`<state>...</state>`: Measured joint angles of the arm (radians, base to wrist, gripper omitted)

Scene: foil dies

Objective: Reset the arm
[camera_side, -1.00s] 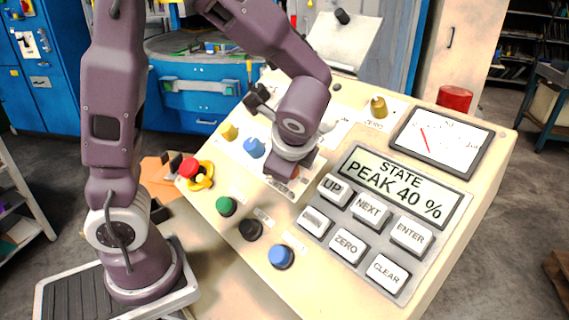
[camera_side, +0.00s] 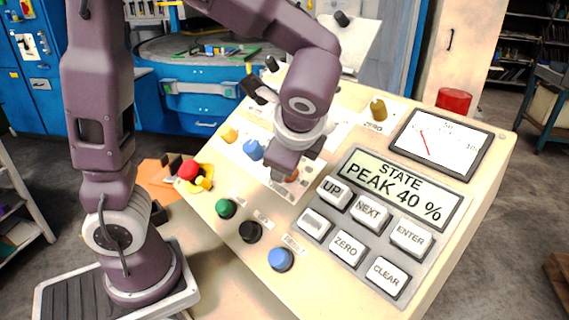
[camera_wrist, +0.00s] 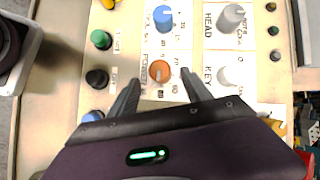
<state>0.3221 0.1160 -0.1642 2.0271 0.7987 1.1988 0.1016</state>
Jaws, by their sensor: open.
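My gripper (camera_wrist: 160,92) is open above the control panel (camera_side: 330,290). In the wrist view its two fingers stand on either side of an orange knob (camera_wrist: 159,71), apart from each other with nothing held. In the side view the orange knob (camera_side: 292,174) shows partly behind the gripper (camera_side: 290,172). The display (camera_side: 402,186) reads STATE, PEAK 40 %. Below it are grey keys, among them UP (camera_side: 334,191), NEXT (camera_side: 369,210), ENTER (camera_side: 410,237), ZERO (camera_side: 346,247) and CLEAR (camera_side: 386,275).
Green (camera_side: 226,208), black (camera_side: 251,230) and blue (camera_side: 281,258) buttons line the panel's front. A red button with a yellow collar (camera_side: 204,184) sits at its left corner. A blue knob (camera_wrist: 164,19) and grey knob (camera_wrist: 231,17) lie beyond the orange one. A dial meter (camera_side: 441,142) is at right.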

